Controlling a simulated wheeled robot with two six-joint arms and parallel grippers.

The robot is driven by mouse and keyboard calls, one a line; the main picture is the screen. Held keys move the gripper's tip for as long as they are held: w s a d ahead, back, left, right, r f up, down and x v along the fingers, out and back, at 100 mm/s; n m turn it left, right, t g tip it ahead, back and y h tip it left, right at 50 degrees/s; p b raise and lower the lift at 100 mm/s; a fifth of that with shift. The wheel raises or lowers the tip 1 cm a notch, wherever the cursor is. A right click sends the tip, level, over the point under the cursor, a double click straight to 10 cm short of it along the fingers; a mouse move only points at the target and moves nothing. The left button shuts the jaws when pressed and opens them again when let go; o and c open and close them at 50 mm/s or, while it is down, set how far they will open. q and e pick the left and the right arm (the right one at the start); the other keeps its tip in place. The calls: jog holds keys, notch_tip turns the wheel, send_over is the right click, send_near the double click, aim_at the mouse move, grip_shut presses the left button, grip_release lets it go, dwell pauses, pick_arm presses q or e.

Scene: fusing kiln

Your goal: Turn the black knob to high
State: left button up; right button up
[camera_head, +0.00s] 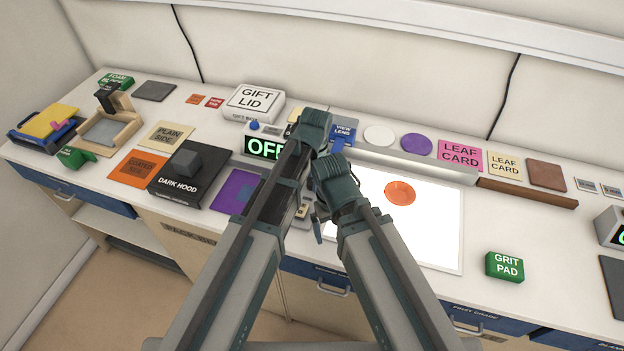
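I cannot make out the black knob; my arms cover the middle of the bench. A device with a dark display (264,147) stands just left of my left arm. I cannot see either gripper holding anything.
A white panel (440,242) with an orange disc (400,192) lies right of my arms.

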pick_arm(q)
grip_shut()
jog(key=shift+n, duration=2.3)
jog(key=o, duration=0.5)
grip_release()
pick_arm(e)
jog(key=shift+r, duration=0.1)
pick_arm(q)
jog(key=r+p, duration=0.9)
jog(key=d+r+p, duration=0.1)
jog(key=r+p, duration=0.3)
jog(key=shift+s+r+p, duration=0.4)
pick_arm(e)
notch_tip(320, 180, up, 14)
jog(key=d, duration=0.1)
jog(key=shift+s+f, duration=0.2)
pick_arm(q)
jog(key=shift+f, duration=0.15)
pick_arm(e)
jog(key=shift+f, duration=0.1)
